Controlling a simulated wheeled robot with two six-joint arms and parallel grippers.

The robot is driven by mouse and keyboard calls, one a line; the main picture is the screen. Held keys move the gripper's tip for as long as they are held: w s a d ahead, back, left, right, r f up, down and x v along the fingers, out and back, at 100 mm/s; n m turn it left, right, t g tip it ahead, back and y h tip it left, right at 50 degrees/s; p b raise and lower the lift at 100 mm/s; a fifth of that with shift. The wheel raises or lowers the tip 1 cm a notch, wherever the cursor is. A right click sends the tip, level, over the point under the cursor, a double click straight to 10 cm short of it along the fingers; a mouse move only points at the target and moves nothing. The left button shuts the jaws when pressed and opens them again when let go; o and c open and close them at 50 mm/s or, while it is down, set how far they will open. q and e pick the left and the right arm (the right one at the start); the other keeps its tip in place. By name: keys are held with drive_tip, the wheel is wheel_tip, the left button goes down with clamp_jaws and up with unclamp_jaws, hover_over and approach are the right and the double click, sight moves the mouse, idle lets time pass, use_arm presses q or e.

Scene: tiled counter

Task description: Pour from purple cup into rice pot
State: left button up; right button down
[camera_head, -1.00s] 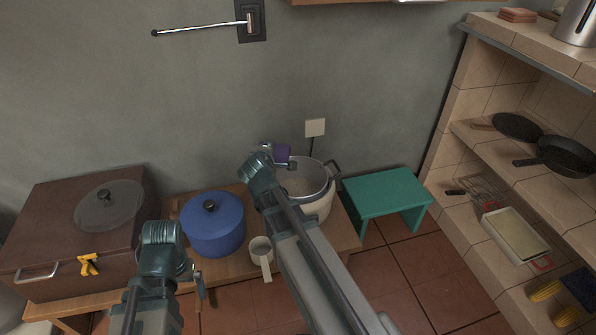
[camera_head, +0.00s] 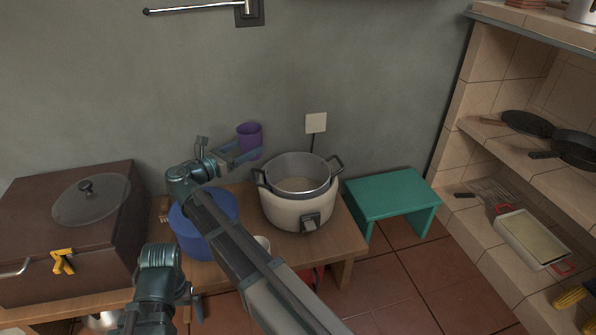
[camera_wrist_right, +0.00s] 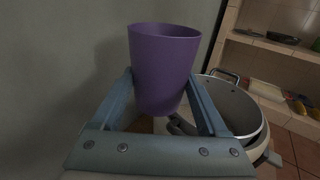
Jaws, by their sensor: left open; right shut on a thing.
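The purple cup (camera_head: 249,138) is held up and near upright, left of and above the rice pot, in front of the wall. My right gripper (camera_head: 243,153) is shut on it; in the right wrist view the cup (camera_wrist_right: 163,65) stands between the two fingers. The inside of the cup is mostly hidden. The rice pot (camera_head: 285,212) is a white cooker with a grey metal inner pot, open on top, with pale contents at its bottom. Its rim also shows at right in the right wrist view (camera_wrist_right: 245,108). My left gripper (camera_head: 193,298) is low at the left, apart from the pot.
A blue pot (camera_head: 222,205) stands left of the rice pot, partly behind my right arm. A white mug (camera_head: 262,243) is mostly hidden by that arm. A brown box (camera_head: 75,215) with a glass lid is at left. A green stool (camera_head: 390,193) is at right.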

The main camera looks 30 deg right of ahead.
sight(239, 135)
drive_tip(key=shift+r+p, duration=2.55)
drive_tip(key=shift+p, duration=0.05)
use_arm(q)
wheel_tip(239, 135, up, 5)
use_arm(e)
drive_tip(key=shift+f, duration=0.1)
